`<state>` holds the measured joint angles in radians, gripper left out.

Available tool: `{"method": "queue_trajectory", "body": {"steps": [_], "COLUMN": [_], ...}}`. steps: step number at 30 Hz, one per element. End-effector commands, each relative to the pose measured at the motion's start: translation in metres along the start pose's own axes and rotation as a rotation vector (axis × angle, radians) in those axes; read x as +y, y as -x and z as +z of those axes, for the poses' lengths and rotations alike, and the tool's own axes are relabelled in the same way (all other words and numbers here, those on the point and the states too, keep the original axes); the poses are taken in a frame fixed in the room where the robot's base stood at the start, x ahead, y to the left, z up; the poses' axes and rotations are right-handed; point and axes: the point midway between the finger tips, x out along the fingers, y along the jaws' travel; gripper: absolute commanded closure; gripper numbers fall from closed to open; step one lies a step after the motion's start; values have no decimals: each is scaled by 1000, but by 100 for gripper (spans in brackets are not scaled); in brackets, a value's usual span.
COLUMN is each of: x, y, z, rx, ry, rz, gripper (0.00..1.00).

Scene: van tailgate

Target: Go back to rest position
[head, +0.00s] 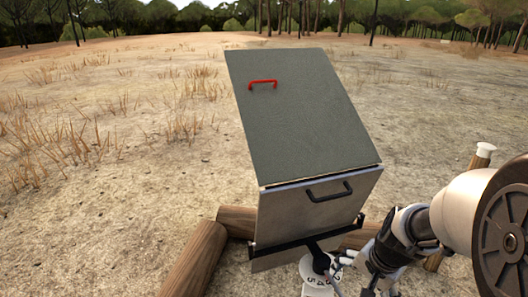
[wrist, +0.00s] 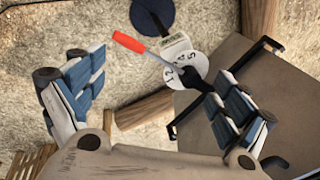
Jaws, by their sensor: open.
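My gripper (wrist: 158,97) is open, with its two blue-padded fingers wide apart in the wrist view and nothing between the pads. In the head view my gripper (head: 342,264) is at the lower right, close to the box's front lower edge. The grey box (head: 310,212) has a sloping grey-green panel (head: 300,115) with a red handle (head: 262,84), and a front face with a black handle (head: 330,192). A white numbered dial (wrist: 187,70) with a black part over it lies beyond the fingers; it also shows in the head view (head: 317,289).
A red-ended lever (wrist: 128,42) and a dark blue disc (wrist: 152,14) are near the dial. Logs (head: 195,262) lie around the box's base. Dry open ground is clear at the left and behind.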

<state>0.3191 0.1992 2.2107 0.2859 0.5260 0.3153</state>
Motion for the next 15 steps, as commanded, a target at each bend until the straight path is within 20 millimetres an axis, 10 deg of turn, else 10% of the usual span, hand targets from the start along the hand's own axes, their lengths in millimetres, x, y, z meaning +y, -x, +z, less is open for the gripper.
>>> {"method": "queue_trajectory", "body": {"steps": [6, 15], "x": [-12, 21], "y": [88, 159], "z": [67, 148], "rx": [51, 133], "ry": [339, 732], "rz": [-27, -19], "gripper": [6, 6]}}
